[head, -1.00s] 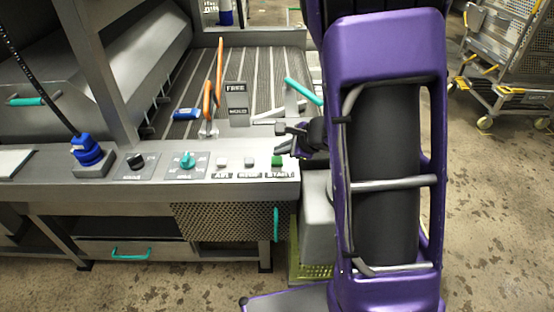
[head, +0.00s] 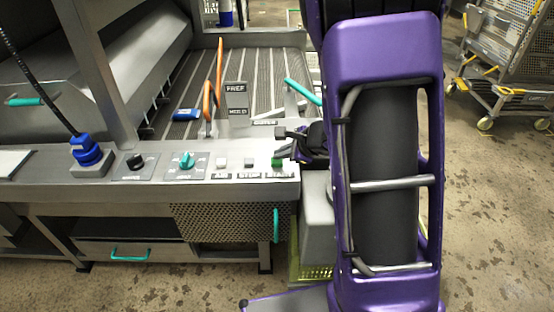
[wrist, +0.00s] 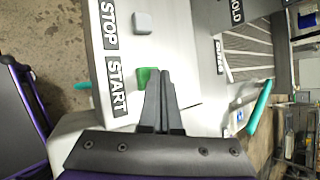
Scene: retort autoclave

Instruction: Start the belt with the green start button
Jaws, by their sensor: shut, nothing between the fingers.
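The green start button (head: 276,162) sits at the right end of the grey control panel, above a START label. In the wrist view the green button (wrist: 143,77) shows next to the START label (wrist: 117,88), partly hidden by my fingers. My gripper (wrist: 165,72) is shut and empty, its fingertips at the button's edge; I cannot tell whether they touch it. In the head view my gripper (head: 283,145) is just above and right of the button. The ribbed belt (head: 185,85) lies behind the panel.
A white button (head: 249,162) over the STOP label is left of the green one. Further left are a teal knob (head: 186,161), a black knob (head: 135,161) and a blue plug (head: 87,150). Orange levers (head: 208,100) and a teal-handled lever (head: 302,92) rise behind the panel.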

